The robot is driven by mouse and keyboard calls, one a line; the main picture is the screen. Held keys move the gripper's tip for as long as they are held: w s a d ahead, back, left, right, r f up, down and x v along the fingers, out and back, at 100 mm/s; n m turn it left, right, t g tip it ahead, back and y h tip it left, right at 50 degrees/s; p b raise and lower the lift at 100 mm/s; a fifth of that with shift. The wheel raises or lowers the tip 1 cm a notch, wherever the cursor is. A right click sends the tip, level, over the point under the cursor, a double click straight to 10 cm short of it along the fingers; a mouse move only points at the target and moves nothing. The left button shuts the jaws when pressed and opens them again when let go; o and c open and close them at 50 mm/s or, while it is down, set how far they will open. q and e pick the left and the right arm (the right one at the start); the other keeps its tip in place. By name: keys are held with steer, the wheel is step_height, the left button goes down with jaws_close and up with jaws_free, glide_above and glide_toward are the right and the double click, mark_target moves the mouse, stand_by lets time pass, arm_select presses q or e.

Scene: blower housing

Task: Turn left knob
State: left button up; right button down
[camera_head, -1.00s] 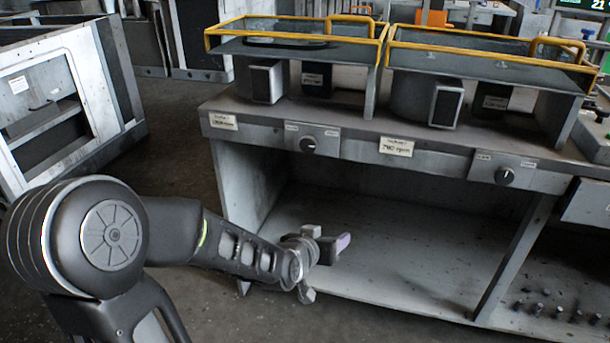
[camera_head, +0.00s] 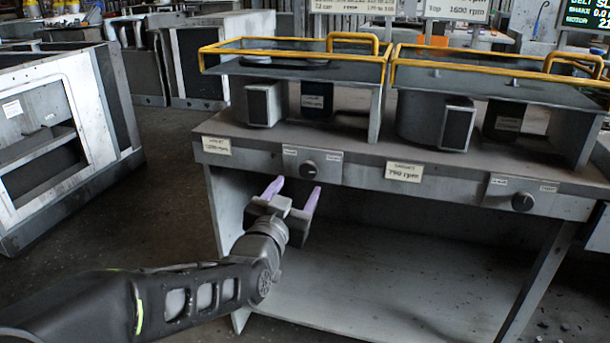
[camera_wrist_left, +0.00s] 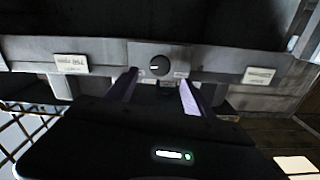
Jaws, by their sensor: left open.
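The left knob (camera_head: 309,169) is a round black dial on the front rail of the grey bench. It also shows in the left wrist view (camera_wrist_left: 159,66), where it lies beyond and between the two fingers, with a light mark on its face. My left gripper (camera_head: 292,188) is open and empty, its two purple-tipped fingers pointing toward the rail. It is in front of, below and a little left of the knob in the head view, apart from it. In the left wrist view the gripper (camera_wrist_left: 158,85) frames the knob. My right gripper is not in view.
A second black knob (camera_head: 522,201) sits further right on the bench rail (camera_head: 430,181). Blower units under yellow-railed covers (camera_head: 290,62) stand on top. The shelf space below (camera_head: 400,270) is empty. A grey cabinet (camera_head: 60,130) stands at the left, with bare floor between.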

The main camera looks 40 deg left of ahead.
mark_target(308, 172)
arm_select(q)
steer(key=x, duration=0.6)
steer(key=shift+w+a, duration=0.1)
steer(key=shift+w, duration=0.15)
steer(key=shift+c, duration=0.4)
jaws_close()
